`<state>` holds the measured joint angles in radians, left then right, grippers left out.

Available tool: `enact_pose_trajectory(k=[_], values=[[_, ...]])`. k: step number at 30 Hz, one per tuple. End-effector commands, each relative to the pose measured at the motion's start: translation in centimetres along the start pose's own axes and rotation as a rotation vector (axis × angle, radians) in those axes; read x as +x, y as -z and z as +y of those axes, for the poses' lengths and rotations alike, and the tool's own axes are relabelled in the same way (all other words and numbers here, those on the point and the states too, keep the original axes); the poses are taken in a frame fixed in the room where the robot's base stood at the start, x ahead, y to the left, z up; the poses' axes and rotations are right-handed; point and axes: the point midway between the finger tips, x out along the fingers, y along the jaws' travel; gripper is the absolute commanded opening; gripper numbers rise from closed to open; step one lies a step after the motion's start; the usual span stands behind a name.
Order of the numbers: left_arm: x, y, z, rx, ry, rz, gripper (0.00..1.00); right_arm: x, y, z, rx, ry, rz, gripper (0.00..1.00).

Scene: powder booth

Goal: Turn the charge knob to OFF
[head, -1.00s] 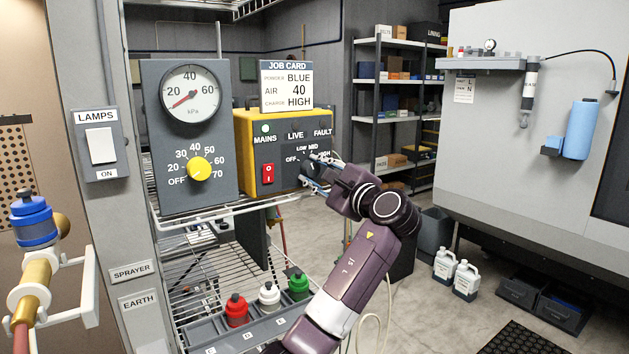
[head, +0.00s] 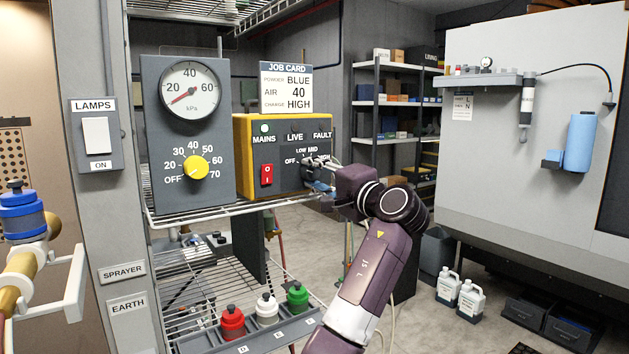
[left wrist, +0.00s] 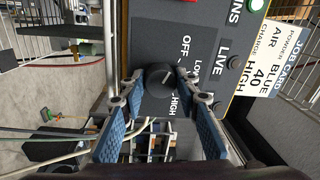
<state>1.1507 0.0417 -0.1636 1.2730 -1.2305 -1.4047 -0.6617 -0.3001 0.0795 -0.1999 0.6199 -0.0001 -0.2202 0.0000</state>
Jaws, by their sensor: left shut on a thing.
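The black charge knob (left wrist: 158,77) is on the dark face of the yellow control box (head: 244,150). Its dial reads OFF, LOW, MID and HIGH. My left gripper (left wrist: 160,88) is shut on the knob, one blue-padded finger on each side. In the head view my left gripper (head: 318,172) reaches the panel from the right and hides most of the knob. A pale mark shows on the knob, but I cannot tell its setting. The job card (head: 286,88) above reads BLUE, 40, HIGH. My right gripper is not in view.
The gauge box with a yellow knob (head: 195,167) stands left of the control box on a wire shelf (head: 215,209). A red switch (head: 267,175) and a lit green MAINS lamp (head: 265,128) are on the panel.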

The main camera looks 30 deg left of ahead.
Motion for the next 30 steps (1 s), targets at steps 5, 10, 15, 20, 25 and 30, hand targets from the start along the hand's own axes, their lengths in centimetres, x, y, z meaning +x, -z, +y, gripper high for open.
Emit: enact_pose_trajectory(k=[5,10,15,20,25,30], values=[[0.0,-0.04,0.34,-0.03,-0.005,-0.004,0.05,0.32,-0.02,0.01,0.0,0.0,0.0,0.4],[0.0,-0.04,0.33,-0.04,-0.006,-0.005,0.05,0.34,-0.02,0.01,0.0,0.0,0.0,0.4],[0.0,-0.05,0.35,-0.04,-0.006,-0.006,0.05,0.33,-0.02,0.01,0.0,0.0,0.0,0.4],[-0.01,-0.06,0.38,-0.04,-0.007,-0.006,0.35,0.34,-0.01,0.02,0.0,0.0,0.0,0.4],[-0.01,-0.03,0.26,-0.039,-0.005,-0.005,0.47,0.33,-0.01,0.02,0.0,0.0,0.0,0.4],[-0.02,-0.01,0.17,-0.04,-0.003,-0.004,0.47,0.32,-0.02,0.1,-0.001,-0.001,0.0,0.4]])
